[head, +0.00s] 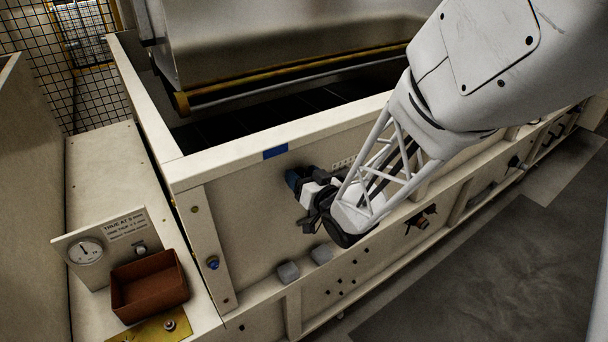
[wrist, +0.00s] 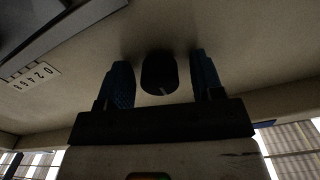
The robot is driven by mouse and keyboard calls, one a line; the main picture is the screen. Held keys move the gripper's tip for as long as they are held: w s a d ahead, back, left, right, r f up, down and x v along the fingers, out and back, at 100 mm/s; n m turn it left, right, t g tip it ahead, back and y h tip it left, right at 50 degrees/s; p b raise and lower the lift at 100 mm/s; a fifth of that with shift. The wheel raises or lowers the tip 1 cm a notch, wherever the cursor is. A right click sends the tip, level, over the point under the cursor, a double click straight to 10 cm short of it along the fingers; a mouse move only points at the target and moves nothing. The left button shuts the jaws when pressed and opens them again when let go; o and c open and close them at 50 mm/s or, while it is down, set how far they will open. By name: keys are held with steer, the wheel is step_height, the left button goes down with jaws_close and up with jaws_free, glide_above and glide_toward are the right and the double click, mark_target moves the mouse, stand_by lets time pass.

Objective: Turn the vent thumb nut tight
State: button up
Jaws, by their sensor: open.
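A dark round knob (wrist: 159,73) with a small pale mark stands on the cream panel in the wrist view. I take it to be the vent thumb nut, though no label on it can be read. My gripper (wrist: 164,80) is open, with one blue-padded finger on each side of the knob. A gap shows between the knob and each finger. In the head view my gripper (head: 294,180) is at the upper part of the hopper's side panel (head: 245,215). It hides the knob there.
A numbered scale strip (wrist: 34,77) is left of the knob. Two grey blocks (head: 288,272) and several small fittings are on the panel below my gripper. A brown tray (head: 149,287) and a gauge (head: 86,251) stand on the left ledge. The floor at right is clear.

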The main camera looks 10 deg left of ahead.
steer(key=c, duration=0.9)
